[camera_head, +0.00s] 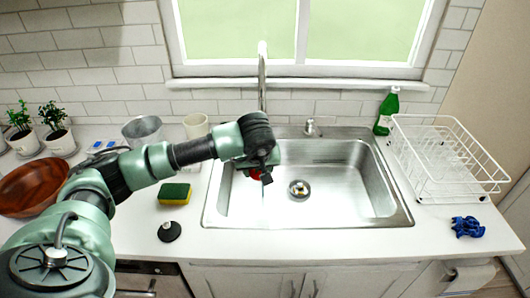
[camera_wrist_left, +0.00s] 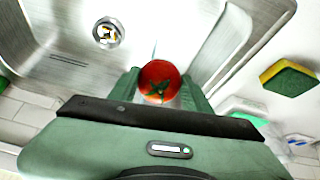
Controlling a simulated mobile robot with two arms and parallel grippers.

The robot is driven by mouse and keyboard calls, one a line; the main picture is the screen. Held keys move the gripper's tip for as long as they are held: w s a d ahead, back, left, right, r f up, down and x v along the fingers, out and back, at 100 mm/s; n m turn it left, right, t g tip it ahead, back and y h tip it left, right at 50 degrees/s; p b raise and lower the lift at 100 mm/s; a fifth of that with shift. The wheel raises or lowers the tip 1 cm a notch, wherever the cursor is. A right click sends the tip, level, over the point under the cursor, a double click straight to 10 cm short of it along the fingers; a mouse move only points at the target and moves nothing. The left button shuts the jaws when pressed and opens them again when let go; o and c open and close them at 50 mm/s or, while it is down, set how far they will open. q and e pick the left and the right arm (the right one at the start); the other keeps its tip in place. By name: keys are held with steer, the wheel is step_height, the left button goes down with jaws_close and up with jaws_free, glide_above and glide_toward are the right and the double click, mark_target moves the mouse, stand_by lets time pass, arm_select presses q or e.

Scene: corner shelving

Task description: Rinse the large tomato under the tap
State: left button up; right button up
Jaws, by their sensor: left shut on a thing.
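The red tomato (camera_wrist_left: 160,82) with its green stem sits between the fingers of my left gripper (camera_wrist_left: 163,88) in the left wrist view. The gripper is shut on it. In the head view my left gripper (camera_head: 257,170) is over the left part of the steel sink (camera_head: 345,205), and only a bit of the tomato (camera_head: 255,174) shows behind it. The tap (camera_head: 262,70) rises behind the sink, its lower part partly hidden by my arm. A thin pale streak, seemingly water, shows by the tomato in both views. My right gripper is not in view.
A yellow-green sponge (camera_head: 174,194) and a black stopper (camera_head: 169,231) lie left of the sink. A wooden bowl (camera_head: 30,188), cups and plants stand farther left. A white dish rack (camera_head: 445,160), a green bottle (camera_head: 386,112) and a blue cloth (camera_head: 467,227) are on the right.

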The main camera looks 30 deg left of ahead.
arm_select(q)
steer(key=shift+s+d+r+p, duration=0.35)
steer(key=shift+s+r, duration=0.45)
steer(key=shift+s, duration=0.15)
steer(key=shift+s+d+r+p, duration=0.25)
steer(key=shift+s+r+p, duration=0.1)
steer(key=shift+s+r, duration=0.5)
steer(key=shift+f, duration=0.1)
